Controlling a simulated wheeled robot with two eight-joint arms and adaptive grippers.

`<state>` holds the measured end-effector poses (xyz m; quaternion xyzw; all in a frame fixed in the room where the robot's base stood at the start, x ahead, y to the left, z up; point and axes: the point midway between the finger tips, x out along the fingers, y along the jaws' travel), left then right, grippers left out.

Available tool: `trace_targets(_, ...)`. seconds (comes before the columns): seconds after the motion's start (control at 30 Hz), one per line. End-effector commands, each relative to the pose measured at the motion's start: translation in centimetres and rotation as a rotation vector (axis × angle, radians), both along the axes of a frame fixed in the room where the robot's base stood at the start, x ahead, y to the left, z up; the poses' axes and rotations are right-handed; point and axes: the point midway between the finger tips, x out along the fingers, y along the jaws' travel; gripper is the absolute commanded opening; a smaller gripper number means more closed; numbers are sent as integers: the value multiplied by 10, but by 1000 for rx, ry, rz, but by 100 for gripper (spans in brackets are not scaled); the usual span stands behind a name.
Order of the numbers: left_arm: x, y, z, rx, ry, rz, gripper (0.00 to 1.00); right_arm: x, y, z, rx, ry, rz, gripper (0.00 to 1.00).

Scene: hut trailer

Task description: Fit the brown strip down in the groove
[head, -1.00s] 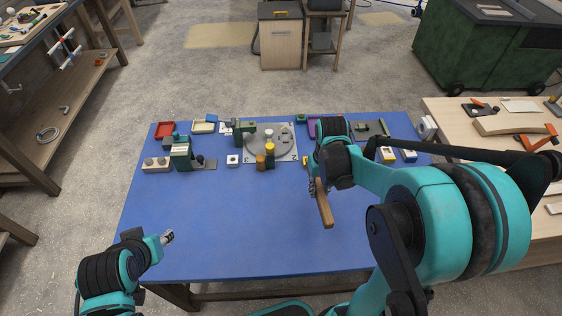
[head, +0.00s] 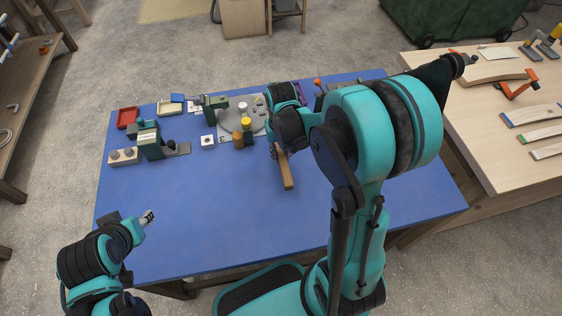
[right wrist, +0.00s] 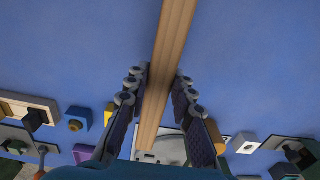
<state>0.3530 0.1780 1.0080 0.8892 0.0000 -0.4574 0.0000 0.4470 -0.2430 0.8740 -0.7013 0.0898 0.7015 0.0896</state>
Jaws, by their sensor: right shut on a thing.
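The brown strip (head: 287,172) is a straight wooden bar with lengthwise lines on its face. My right gripper (head: 277,150) is shut on it and holds it over the blue table (head: 210,215). In the right wrist view the strip (right wrist: 167,72) runs between the two fingers (right wrist: 158,95), its far end over a grey plate (right wrist: 172,148). My left gripper (head: 148,217) is over the table's left front part, and its jaw opening is too small to make out. I cannot make out the groove.
A red tray (head: 128,117), a green clamp-like device (head: 150,143) and a wooden block (head: 124,157) stand at the left. The table's front middle is clear.

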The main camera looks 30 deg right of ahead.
Motion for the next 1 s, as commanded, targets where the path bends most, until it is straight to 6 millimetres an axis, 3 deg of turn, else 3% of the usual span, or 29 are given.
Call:
trace_targets(0.3, 0, 0, -21, 0, 0, 0, 40, 0, 0, -41, 0, 0, 0, 0)
trace_targets(0.67, 0, 0, -23, 0, 0, 0, 40, 0, 0, -43, 0, 0, 0, 0)
trace_targets(0.7, 0, 0, -22, 0, 0, 0, 40, 0, 0, -42, 0, 0, 1, 31)
trace_targets(0.77, 0, 0, -22, 0, 0, 0, 40, 0, 0, -42, 0, 0, 0, 44)
trace_targets(1.0, 0, 0, -22, 0, 0, 0, 40, 0, 0, -42, 0, 0, 1, 44)
